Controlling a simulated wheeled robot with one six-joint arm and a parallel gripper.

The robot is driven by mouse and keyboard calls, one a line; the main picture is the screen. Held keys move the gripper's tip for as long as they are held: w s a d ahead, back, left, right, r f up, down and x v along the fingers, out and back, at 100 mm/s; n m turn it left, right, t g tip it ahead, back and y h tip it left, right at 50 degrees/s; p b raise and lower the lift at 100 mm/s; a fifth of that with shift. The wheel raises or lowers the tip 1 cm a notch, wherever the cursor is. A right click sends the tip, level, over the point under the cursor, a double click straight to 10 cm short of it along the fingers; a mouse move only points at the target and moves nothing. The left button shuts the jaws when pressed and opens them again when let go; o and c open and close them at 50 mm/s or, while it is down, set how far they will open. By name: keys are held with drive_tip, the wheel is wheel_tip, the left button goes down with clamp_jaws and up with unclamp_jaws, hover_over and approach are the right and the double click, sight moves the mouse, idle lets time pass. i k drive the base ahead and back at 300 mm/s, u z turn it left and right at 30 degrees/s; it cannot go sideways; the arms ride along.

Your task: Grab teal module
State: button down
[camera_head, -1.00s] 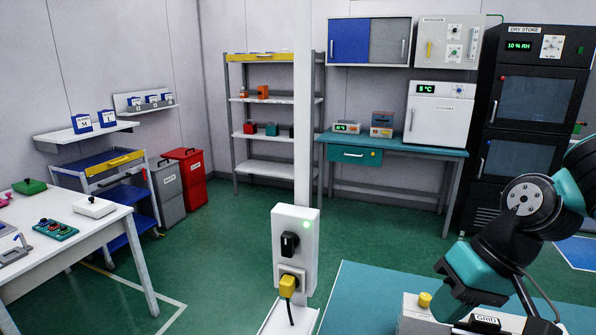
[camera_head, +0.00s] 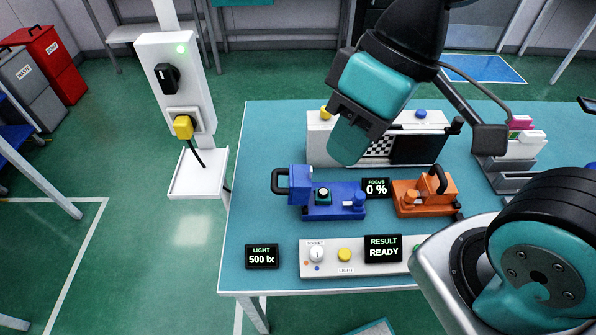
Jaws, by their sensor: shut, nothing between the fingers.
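A small teal part (camera_head: 322,195) with a dark round top sits in a blue fixture (camera_head: 336,211) on the teal-topped bench (camera_head: 262,215); it looks like the teal module. The blue fixture has a raised block and a dark handle at its left. My gripper (camera_head: 347,150) is shut and empty. It points down above and behind the blue fixture, in front of the white checker-panel unit in the picture, and hides part of that unit.
An orange fixture (camera_head: 424,196) stands right of the blue one, with a focus display (camera_head: 376,188) between them. A control panel (camera_head: 328,268) with light and result displays lies in front. A white checker-panel unit (camera_head: 322,140) stands behind. A post with a switch box (camera_head: 176,85) is at left.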

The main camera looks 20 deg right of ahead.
sight(322, 195)
drive_tip(key=z, duration=1)
drive_tip(key=k, duration=0.65)
drive_tip(key=u, duration=0.85)
drive_tip(key=i, duration=0.5)
drive_tip(key=k, duration=0.5)
drive_tip(key=u, duration=0.7)
drive_tip(key=i, duration=0.65)
drive_tip(key=z, duration=0.15)
